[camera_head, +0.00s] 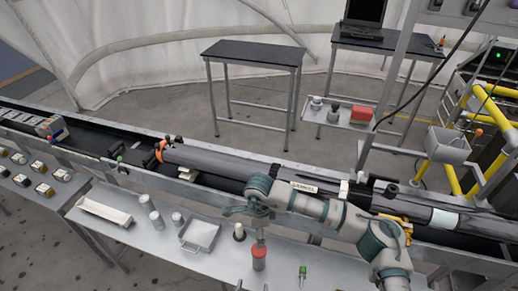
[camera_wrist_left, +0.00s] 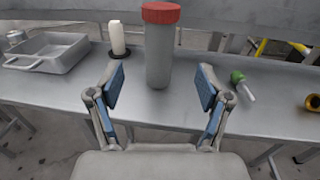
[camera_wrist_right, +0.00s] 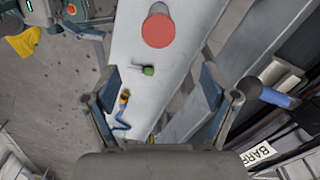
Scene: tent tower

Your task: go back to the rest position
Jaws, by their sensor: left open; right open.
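My left gripper (camera_wrist_left: 160,88) is open and empty in the left wrist view. Its fingers stand apart on either side of a grey container with a red lid (camera_wrist_left: 159,50), which stands upright beyond the tips. In the head view, only the left fingertips (camera_head: 252,286) show at the bottom edge. My right gripper (camera_wrist_right: 160,85) is open and empty in the right wrist view. A green-capped item (camera_wrist_right: 147,70) lies on the table below it, and the red lid (camera_wrist_right: 157,31) is further up.
The grey worktable (camera_head: 150,250) holds a shallow tray (camera_head: 199,234), white cylinders and a long white tray (camera_head: 104,212). A conveyor (camera_head: 90,135) with a long dark tube (camera_head: 215,162) runs behind it. A black-topped table (camera_head: 253,52) stands further back.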

